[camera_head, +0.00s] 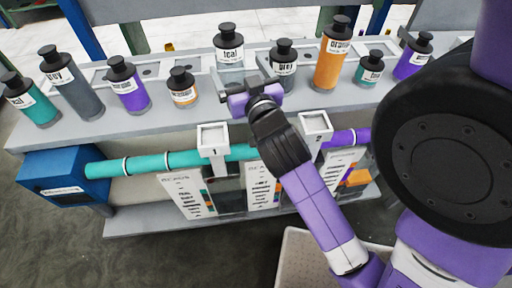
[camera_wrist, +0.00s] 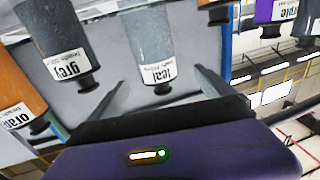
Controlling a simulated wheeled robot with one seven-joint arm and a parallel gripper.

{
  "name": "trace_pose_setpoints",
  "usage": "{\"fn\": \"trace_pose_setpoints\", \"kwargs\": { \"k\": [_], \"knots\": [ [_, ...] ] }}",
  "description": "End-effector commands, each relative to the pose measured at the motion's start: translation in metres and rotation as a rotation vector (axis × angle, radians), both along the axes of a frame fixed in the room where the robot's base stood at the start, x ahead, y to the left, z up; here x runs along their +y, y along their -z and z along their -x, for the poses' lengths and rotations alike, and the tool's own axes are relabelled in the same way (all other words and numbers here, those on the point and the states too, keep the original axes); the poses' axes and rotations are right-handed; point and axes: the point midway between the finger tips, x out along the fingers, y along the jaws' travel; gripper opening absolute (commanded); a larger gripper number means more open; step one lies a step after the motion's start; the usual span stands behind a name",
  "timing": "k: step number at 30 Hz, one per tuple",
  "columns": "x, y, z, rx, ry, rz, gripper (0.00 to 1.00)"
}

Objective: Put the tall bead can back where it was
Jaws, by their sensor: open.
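Several black-capped bead cans stand along the grey shelf (camera_head: 110,128). A pale grey can labelled teal (camera_head: 229,48) stands upright near the middle; in the wrist view it (camera_wrist: 153,45) appears inverted, between and beyond the two fingers. My gripper (camera_head: 243,82) is open and empty in front of this can, and I see no contact. Tall cans include the orange one (camera_head: 331,58) to the right and the grey one (camera_head: 75,85) at left. I cannot tell which one the task means. A grey-labelled can (camera_head: 284,68), partly behind my gripper, also shows in the wrist view (camera_wrist: 58,38).
A short orange can (camera_head: 183,93) and a purple can (camera_head: 128,90) stand left of my gripper. A short teal can (camera_head: 369,72) and another purple can (camera_head: 411,60) stand right. Below the shelf front are a teal pipe (camera_head: 150,163) and two white square funnels (camera_head: 213,138).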

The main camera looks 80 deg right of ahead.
Motion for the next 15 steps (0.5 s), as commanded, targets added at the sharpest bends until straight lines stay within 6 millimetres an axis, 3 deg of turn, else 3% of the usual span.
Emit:
{"fn": "trace_pose_setpoints", "kwargs": {
  "k": [4, 8, 11, 15],
  "knots": [
    [0.046, 0.030, -0.013, 0.047, -0.135, -0.026, 0.93],
    [0.118, 0.066, -0.017, 0.101, -0.336, -0.056, 0.93],
    [0.171, 0.087, -0.006, 0.136, -0.488, -0.076, 0.93],
    [0.235, 0.108, 0.026, 0.176, -0.676, -0.102, 0.93]
  ]
}}
